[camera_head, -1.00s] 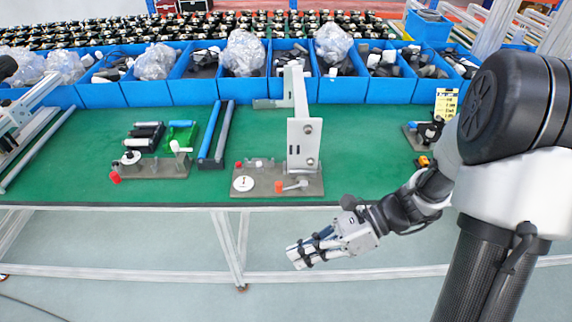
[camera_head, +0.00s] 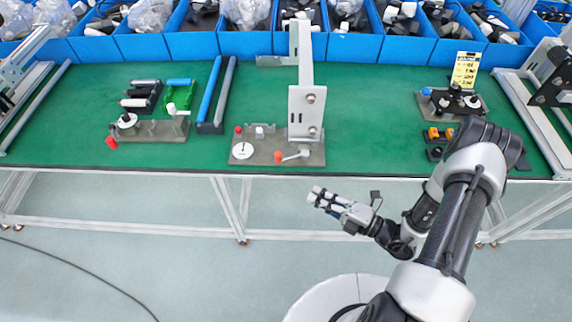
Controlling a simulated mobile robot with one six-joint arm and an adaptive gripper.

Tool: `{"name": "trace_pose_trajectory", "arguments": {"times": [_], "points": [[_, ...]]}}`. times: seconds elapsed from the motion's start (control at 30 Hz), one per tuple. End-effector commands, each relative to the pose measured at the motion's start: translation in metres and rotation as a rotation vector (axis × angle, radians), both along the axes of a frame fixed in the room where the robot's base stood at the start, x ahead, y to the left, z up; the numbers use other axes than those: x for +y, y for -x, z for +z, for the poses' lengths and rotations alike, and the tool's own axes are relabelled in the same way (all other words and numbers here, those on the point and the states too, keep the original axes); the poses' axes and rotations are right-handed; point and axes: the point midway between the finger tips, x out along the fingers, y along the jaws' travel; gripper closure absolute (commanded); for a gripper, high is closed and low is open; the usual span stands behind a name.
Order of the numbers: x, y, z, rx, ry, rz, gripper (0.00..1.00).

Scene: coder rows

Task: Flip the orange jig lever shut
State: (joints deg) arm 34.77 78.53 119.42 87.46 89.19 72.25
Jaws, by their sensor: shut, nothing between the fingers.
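The jig lever with an orange knob (camera_head: 278,156) lies low at the front of the middle grey jig (camera_head: 250,157). Its light arm runs right to a pivot at the foot of a tall white bracket (camera_head: 304,100). The same jig has a white disc and a small red knob at its left. My gripper (camera_head: 318,195) is shut and empty. It is in front of the table edge, below and right of the lever in the picture, pointing left and clear of the jig.
A left jig with a red knob (camera_head: 111,142) and a right jig (camera_head: 452,104) stand on the green table (camera_head: 380,130). Blue and grey bars (camera_head: 212,100) lie behind. Blue bins (camera_head: 355,47) line the back. The mat right of the bracket is clear.

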Motion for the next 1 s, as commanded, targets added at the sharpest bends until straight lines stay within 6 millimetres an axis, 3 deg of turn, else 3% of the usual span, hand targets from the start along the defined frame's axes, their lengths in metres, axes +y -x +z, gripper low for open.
{"name": "trace_pose_trajectory", "arguments": {"times": [0.37,0.57,0.9,1.0], "points": [[0.005,-0.002,0.000,-0.002,0.001,0.005,1.00],[0.029,-0.016,-0.001,-0.003,0.002,0.010,1.00],[0.090,-0.053,-0.001,-0.005,0.002,0.010,1.00],[0.091,-0.071,-0.001,-0.008,0.003,0.005,1.00]]}}
